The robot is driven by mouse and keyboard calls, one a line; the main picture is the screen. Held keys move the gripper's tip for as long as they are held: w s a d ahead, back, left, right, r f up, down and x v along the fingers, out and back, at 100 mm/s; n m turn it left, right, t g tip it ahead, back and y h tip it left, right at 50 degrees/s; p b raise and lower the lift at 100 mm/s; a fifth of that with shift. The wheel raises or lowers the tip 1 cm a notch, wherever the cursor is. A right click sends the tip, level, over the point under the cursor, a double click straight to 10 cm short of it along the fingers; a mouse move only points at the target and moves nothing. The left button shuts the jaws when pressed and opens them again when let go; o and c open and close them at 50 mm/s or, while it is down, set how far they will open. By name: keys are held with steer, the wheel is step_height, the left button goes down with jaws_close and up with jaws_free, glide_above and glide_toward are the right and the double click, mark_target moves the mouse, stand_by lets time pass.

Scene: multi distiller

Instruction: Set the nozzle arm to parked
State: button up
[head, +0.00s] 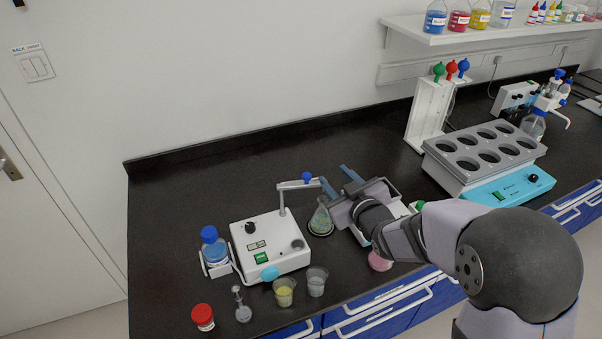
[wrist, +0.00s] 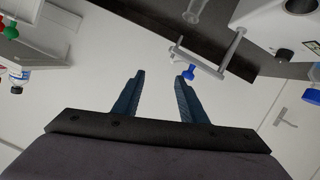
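The nozzle arm (head: 293,185) is a grey bar on an upright post on the white device (head: 270,245). It points right in the head view, with a blue knob (head: 307,177) near its outer end. The nozzle arm also shows in the wrist view (wrist: 205,62), with its blue knob (wrist: 189,73) close to the right fingertip. My gripper (head: 332,173) is open and empty, just right of the arm's outer end. Its two blue fingers show apart in the wrist view (wrist: 160,75). I cannot tell whether a finger touches the knob.
A conical flask (head: 320,220) stands right of the device, near my gripper. A blue-capped bottle (head: 213,246) stands at its left. Two small beakers (head: 285,291) and a red-capped jar (head: 203,317) are in front. A grey block with holes (head: 484,152) is at the right. The back-left counter is clear.

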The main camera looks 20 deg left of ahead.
mark_target(309, 178)
steer(key=a+f+m+y+b, duration=0.1)
steer(key=a, duration=0.1)
steer(key=a+f+t+y+b, duration=0.1)
steer(key=a, duration=0.1)
steer(key=a+m+y+b, duration=0.1)
steer(key=a, duration=0.1)
steer(key=shift+s+f+m, duration=0.3)
steer(key=shift+s+f, duration=0.05)
steer(key=shift+f, duration=0.05)
steer(key=shift+a+r, duration=0.1)
steer(key=p+x, duration=0.2)
steer(key=x, duration=0.5)
steer(key=shift+p, duration=0.35)
steer(key=shift+w, duration=0.1)
jaws_close()
